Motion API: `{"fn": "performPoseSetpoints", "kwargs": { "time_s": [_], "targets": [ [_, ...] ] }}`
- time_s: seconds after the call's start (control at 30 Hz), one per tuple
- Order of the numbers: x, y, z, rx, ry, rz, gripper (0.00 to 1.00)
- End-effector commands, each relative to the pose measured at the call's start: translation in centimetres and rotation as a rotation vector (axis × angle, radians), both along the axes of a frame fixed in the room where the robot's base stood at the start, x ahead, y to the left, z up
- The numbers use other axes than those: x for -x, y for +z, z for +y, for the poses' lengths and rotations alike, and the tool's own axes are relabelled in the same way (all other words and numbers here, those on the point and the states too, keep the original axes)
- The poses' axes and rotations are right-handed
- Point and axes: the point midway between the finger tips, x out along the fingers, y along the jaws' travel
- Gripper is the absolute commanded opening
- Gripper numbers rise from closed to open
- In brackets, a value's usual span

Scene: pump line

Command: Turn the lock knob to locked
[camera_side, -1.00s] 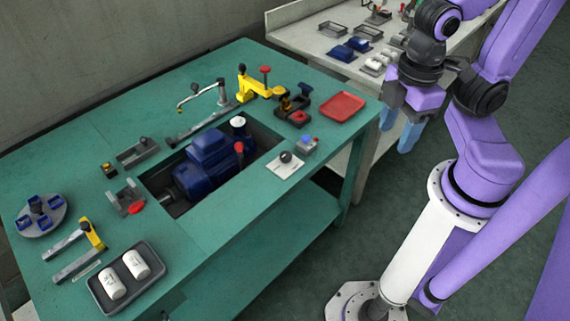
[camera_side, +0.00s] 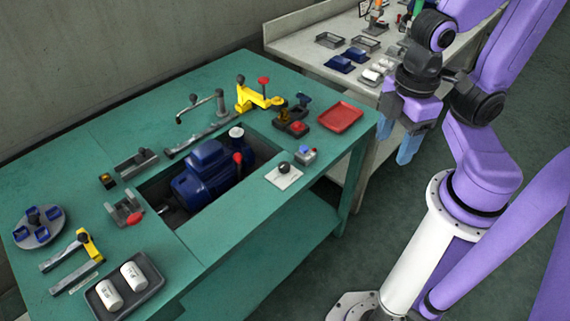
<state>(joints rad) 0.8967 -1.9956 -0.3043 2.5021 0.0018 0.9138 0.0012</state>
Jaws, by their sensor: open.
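A small dark round knob (camera_side: 285,167) stands on a white square plate (camera_side: 283,178) at the front right of the green table, and I take it for the lock knob. Its pointing direction and the plate's markings are too small to read. My gripper (camera_side: 394,143) is open, with its pale blue fingers pointing down. It hangs empty to the right of the table in the picture, well apart from the knob.
A blue motor (camera_side: 204,170) sits in the table's recess. A red tray (camera_side: 340,117), a red-button unit (camera_side: 297,128) and a yellow clamp (camera_side: 255,98) stand behind.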

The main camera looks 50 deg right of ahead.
Motion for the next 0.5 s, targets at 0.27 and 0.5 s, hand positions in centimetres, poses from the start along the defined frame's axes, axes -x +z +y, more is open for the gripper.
{"fn": "performPoseSetpoints", "kwargs": {
  "time_s": [0.27, 0.5],
  "targets": [
    [-3.4, -0.2, 1.4, 0.004, -0.234, 0.006, 0.60],
    [-9.3, -1.0, 3.1, 0.007, -0.645, 0.015, 0.60]
  ]
}}
